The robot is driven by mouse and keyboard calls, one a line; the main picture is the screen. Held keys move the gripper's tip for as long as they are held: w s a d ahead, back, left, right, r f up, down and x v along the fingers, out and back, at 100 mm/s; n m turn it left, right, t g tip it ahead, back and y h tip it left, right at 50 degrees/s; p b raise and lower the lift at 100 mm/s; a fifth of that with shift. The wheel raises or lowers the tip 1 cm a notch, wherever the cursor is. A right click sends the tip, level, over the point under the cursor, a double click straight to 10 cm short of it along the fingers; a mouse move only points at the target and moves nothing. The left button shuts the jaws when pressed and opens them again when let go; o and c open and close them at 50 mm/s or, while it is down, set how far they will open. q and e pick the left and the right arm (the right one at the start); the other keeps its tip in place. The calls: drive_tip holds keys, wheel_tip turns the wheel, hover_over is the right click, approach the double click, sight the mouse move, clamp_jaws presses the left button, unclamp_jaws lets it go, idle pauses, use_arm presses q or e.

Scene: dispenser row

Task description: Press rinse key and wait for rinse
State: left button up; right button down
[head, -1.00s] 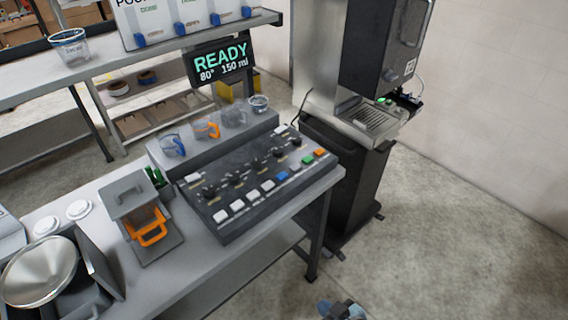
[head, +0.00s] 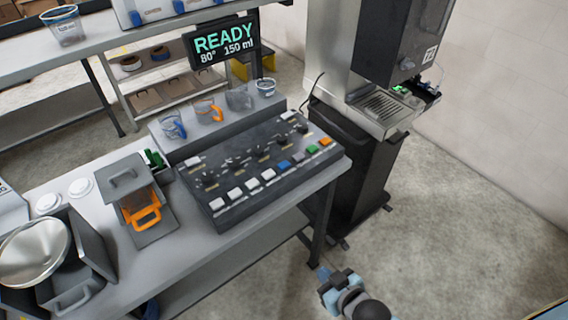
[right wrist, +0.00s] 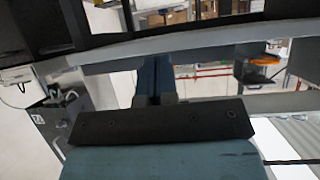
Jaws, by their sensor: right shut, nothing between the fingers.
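A dark key panel (head: 262,172) lies on the grey table. Its front row has several white keys (head: 252,184), a blue key (head: 284,167), a grey key (head: 298,158), a green key (head: 312,149) and an orange key (head: 325,142). Their labels are too small to read, so I cannot tell which is the rinse key. A display (head: 222,43) behind reads READY, 80°, 150 ml. My right gripper (head: 328,277) is low in front of the table, apart from the panel. Its fingers (right wrist: 155,80) are together and empty in the right wrist view. My left gripper is not visible.
A dispenser with a drip tray (head: 383,108) stands right of the table on a black cabinet (head: 350,170). Several cups, including one with an orange handle (head: 209,111), stand on a ledge behind the panel. A box with an orange handle (head: 145,212) stands left. Floor at right is clear.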

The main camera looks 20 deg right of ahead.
drive_tip(key=w+a+r+n+g+y, duration=0.1)
drive_tip(key=w+a+r+n+y, duration=0.5)
drive_tip(key=w+r, duration=0.35)
drive_tip(key=w+a+r+n+g+y, duration=0.1)
drive_tip(key=w+a+r+n+y, duration=0.4)
drive_tip(key=w+r+n, duration=0.4)
drive_tip(key=w+d+m+g+h+p, duration=0.1)
drive_tip(key=w+d+m+h, duration=0.1)
drive_tip(key=w+d+h, duration=0.7)
drive_tip(key=w+d+r, duration=0.1)
drive_tip(key=w, duration=0.4)
drive_tip(key=shift+d+m+g, duration=0.35)
drive_tip(key=shift+m+g, duration=0.05)
drive_tip(key=shift+f, duration=0.2)
